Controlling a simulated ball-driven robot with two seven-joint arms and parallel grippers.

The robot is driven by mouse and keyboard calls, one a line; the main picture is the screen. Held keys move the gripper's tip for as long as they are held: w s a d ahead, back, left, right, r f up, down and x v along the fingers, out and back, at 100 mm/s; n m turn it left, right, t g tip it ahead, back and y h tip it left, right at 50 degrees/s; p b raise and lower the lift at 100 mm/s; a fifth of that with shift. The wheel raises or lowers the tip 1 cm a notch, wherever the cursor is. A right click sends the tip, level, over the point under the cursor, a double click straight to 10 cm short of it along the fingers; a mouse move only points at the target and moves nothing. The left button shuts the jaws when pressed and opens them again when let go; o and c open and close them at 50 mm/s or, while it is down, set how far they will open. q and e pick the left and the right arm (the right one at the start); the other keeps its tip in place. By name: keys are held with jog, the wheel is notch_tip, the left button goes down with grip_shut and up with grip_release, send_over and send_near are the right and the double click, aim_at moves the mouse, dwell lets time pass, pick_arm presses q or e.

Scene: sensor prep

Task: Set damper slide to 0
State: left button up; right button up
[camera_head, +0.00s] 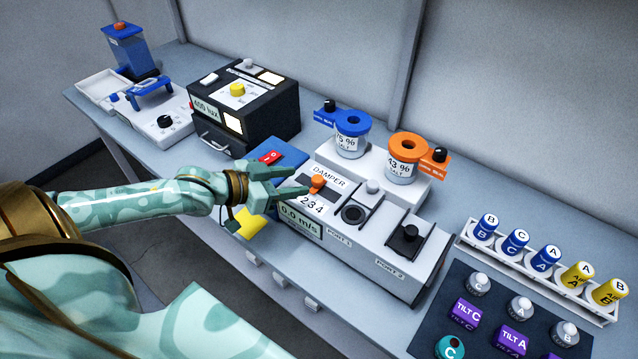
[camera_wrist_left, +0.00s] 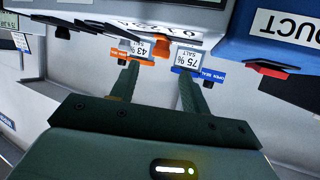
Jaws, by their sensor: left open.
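The damper slide's orange knob (camera_head: 318,182) stands on the grey wind unit (camera_head: 405,262), beside the DAMPER label. The digits 2, 3 and 4 show in front of it; the left part of the scale is hidden by my gripper, so I cannot tell its exact setting. The unit's display (camera_head: 300,220) reads 0.0 m/s. My left gripper (camera_head: 301,180) is open, its fingertips just left of the knob; contact is unclear. My right gripper is not in view.
Blue (camera_head: 350,135) and orange (camera_head: 405,155) salt jars stand behind the unit. A blue box with a red switch (camera_head: 270,157) lies left of the slide, by a black lux box (camera_head: 250,108). Port covers and a vial rack (camera_head: 540,268) are to the right.

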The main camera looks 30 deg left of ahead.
aim_at(317, 178)
pick_arm(q)
jog(key=b+x, duration=0.2)
jog(key=x, duration=0.5)
jog(key=shift+w+f, duration=0.15)
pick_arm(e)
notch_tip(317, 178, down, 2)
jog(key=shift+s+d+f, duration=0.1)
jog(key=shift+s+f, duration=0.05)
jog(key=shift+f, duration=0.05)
